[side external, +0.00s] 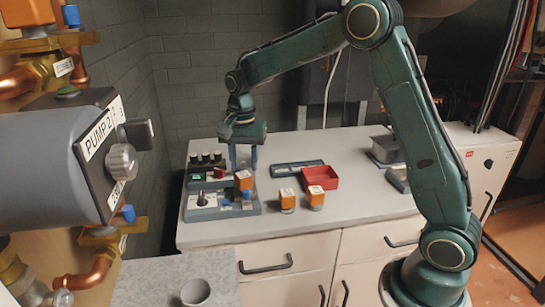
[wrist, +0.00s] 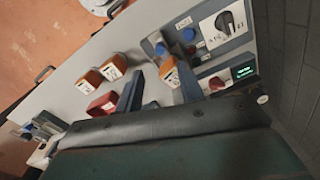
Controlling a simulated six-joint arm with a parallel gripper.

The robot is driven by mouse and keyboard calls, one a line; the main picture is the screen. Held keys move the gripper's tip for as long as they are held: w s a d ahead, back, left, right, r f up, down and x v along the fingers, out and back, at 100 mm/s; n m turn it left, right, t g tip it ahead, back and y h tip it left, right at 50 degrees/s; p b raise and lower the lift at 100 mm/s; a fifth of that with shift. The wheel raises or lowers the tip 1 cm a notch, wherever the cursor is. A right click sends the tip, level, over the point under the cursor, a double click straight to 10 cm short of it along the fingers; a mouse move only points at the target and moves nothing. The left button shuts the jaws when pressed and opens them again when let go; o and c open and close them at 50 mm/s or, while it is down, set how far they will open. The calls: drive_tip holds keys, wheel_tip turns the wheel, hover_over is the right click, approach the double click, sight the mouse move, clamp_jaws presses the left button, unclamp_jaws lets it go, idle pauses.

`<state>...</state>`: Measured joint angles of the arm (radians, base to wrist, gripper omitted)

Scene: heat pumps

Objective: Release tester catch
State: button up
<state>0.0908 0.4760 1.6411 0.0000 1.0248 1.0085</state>
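The tester (side external: 215,212) is a grey-blue bench unit at the left of the counter, with a black selector knob (side external: 201,199) and two blue parts (side external: 226,203). An orange block (side external: 243,181) stands at its right side. I cannot tell which part is the catch. In the wrist view the orange block (wrist: 168,72) lies near the fingertips, with a blue part (wrist: 160,48) beyond it. My gripper (side external: 244,166) points down just above the orange block. Its two fingers (wrist: 158,86) are apart with nothing held between them; whether they straddle the block is unclear.
Two loose orange blocks (side external: 287,199) (side external: 316,196), a red tray (side external: 320,178) and a flat grey tray (side external: 298,168) lie to the right. Pump pipework (side external: 95,150) fills the left foreground.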

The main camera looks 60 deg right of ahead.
sight(246, 191)
wheel_tip(246, 191, down, 9)
drive_tip(key=shift+r, duration=0.2)
idle(0.4)
clamp_jaws()
